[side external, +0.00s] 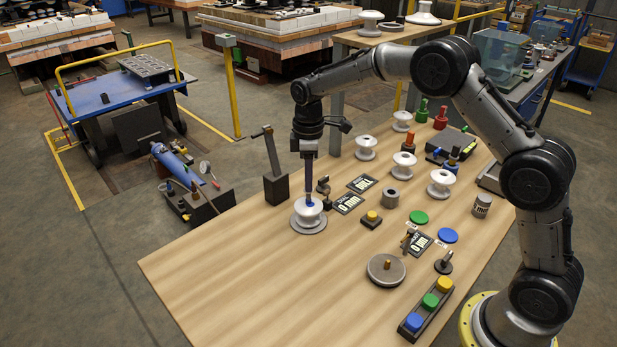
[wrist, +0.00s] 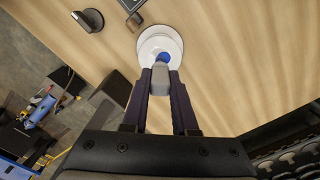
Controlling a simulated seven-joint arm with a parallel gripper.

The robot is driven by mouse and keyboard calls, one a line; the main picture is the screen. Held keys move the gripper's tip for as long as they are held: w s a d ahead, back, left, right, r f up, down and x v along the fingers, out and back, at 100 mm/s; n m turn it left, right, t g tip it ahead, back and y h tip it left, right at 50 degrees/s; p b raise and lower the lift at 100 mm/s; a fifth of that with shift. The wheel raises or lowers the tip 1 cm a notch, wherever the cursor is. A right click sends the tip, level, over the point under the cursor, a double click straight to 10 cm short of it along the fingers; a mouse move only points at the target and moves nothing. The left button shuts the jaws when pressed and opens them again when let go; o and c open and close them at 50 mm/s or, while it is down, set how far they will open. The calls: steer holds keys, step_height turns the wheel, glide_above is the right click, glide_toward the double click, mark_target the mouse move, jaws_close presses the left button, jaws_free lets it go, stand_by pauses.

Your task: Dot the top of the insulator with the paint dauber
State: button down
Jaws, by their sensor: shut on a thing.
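In the wrist view, my gripper (wrist: 160,85) is shut on the paint dauber (wrist: 160,75), which has a grey body and a blue tip (wrist: 162,57). The blue tip also shows in the side view (side external: 309,202) at the top of the insulator. It looks to be at or touching the top; the exact contact is hard to tell. The insulator's top centre is partly hidden by the dauber.
A dark block with an upright lever (side external: 275,187) stands close left of the insulator. A small clamp-like stand (side external: 324,190) and display plates (side external: 348,203) are close right. Several more white insulators (side external: 366,148) stand farther back. The front left of the table (side external: 230,265) is clear.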

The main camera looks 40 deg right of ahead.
steer(key=shift+r, duration=3.45)
